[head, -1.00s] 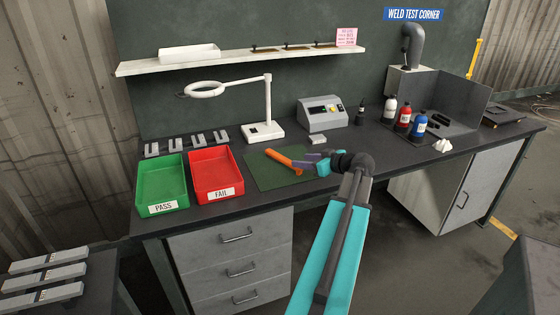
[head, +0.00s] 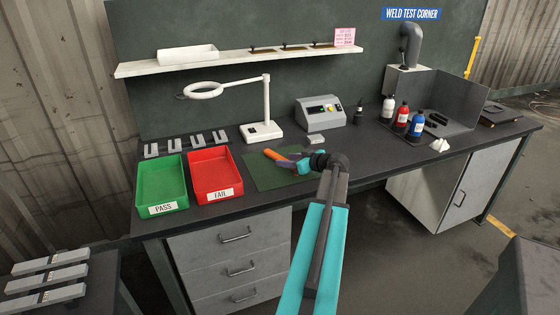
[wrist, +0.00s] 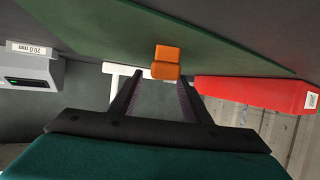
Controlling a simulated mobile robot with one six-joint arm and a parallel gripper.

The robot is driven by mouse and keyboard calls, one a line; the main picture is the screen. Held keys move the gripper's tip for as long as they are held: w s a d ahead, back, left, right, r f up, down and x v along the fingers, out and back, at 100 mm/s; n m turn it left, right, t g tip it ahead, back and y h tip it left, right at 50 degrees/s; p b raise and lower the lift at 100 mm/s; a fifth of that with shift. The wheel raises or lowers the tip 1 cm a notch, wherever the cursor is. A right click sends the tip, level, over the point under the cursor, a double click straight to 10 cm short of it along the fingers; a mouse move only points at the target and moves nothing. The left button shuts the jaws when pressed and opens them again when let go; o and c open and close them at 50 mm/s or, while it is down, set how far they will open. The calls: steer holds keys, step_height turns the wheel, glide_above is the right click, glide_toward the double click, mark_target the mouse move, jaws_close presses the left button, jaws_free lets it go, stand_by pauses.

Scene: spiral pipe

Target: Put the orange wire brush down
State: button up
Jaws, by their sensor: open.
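The orange wire brush (head: 273,154) lies at the green mat (head: 258,180) on the bench, right of the red bin. Its right part is hidden by my gripper (head: 290,163) in the head view. In the wrist view the brush's orange end (wrist: 166,60) shows just beyond and between the fingertips of my gripper (wrist: 160,80). The fingers stand apart, one on each side, with a gap between them. I cannot tell whether either finger touches the brush.
The green PASS bin (head: 161,188) and red FAIL bin (head: 215,178) stand left of the mat. A white magnifier lamp (head: 262,130) and a grey meter box (head: 321,115) stand behind it. Bottles (head: 402,115) stand further right.

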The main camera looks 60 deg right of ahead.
mark_target(280, 157)
steer(key=shift+r+p+x, duration=0.15)
steer(key=shift+p+x, duration=0.35)
steer(key=shift+x, duration=0.4)
steer(key=shift+r+p+x, duration=0.2)
steer(key=shift+p+x, duration=0.25)
steer(key=shift+x, duration=1.45)
steer(key=shift+s, duration=0.1)
jaws_close()
steer(key=shift+r, duration=0.15)
steer(key=shift+r+b, duration=0.45)
steer(key=shift+r, duration=0.7)
steer(key=s+a+b, duration=0.1)
steer(key=s+a, duration=0.2)
steer(key=a, duration=0.1)
steer(key=s+a+r+b, duration=0.1)
steer(key=s+a, duration=0.2)
steer(key=a, duration=0.1)
steer(key=s+a+r+b, duration=0.1)
steer(key=s+a+b, duration=0.1)
steer(key=a, duration=0.3)
steer(key=shift+s+r, duration=0.15)
steer(key=shift+s, duration=0.55)
